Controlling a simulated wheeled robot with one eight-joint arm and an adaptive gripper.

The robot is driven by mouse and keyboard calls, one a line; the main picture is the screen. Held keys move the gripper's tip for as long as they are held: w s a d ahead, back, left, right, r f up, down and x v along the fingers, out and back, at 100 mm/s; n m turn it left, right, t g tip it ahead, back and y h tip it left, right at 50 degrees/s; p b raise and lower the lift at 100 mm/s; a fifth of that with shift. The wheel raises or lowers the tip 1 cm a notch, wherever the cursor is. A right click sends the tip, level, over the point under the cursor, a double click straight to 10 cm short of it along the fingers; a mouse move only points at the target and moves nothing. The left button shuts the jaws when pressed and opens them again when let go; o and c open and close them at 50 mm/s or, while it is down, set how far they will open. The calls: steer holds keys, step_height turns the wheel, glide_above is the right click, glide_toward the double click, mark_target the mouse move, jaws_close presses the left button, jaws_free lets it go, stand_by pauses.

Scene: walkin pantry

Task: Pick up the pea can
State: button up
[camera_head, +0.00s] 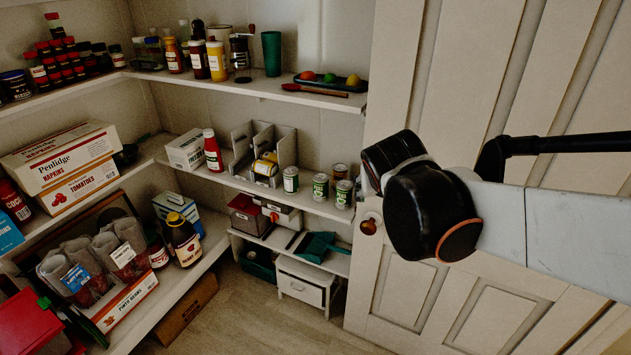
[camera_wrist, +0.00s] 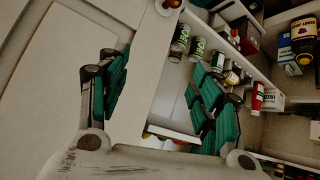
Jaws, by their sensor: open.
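Several small cans stand upright on the middle shelf of the back wall. Two green-labelled cans (camera_head: 320,187) and (camera_head: 344,194) are near its right end, and they show in the wrist view at the upper middle (camera_wrist: 180,42). A white-and-green can (camera_head: 290,180) stands to their left. The lettering is too small for me to tell for sure which is the pea can. My gripper (camera_wrist: 160,95) is open and empty, its teal finger pads wide apart. The cans are beyond the fingers, not between them. In the head view my arm's end is right of the cans, fingers hidden.
The upper shelf (camera_head: 262,88) with jars and a tray is above. A white panelled door (camera_head: 455,300) is close behind my arm.

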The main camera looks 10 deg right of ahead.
mark_target(319, 186)
steer(key=w+a+f+m+t+h, duration=0.15)
steer(key=w+f, duration=0.25)
steer(key=w, duration=0.8)
steer(key=w+f+m+t+h, duration=0.15)
steer(key=w+f, duration=0.35)
steer(key=w, duration=0.7)
steer(key=w+a+f+t, duration=0.2)
steer(key=w+a+f, duration=0.1)
steer(key=f, duration=0.4)
steer(key=w+a+f+t, duration=0.1)
steer(key=w+a+f, duration=0.1)
steer(key=f, duration=0.4)
steer(key=w+a+f+t, duration=0.2)
steer(key=w+a+f, duration=0.1)
steer(key=f, duration=0.4)
steer(key=shift+n+h, duration=0.3)
steer(key=shift+n, duration=0.1)
steer(key=b+x, duration=0.2)
steer(key=x, duration=0.4)
steer(key=shift+w+d, duration=0.1)
steer(key=shift+d, duration=0.15)
steer(key=shift+r+b+x, duration=0.1)
steer(key=shift+b+x, duration=0.6)
steer(key=shift+x, duration=0.95)
steer(key=shift+r+b+x, duration=0.15)
steer(key=shift+b+x, duration=0.55)
steer(key=shift+x, duration=0.95)
steer(key=shift+c, duration=0.3)
steer(key=c, duration=1.1)
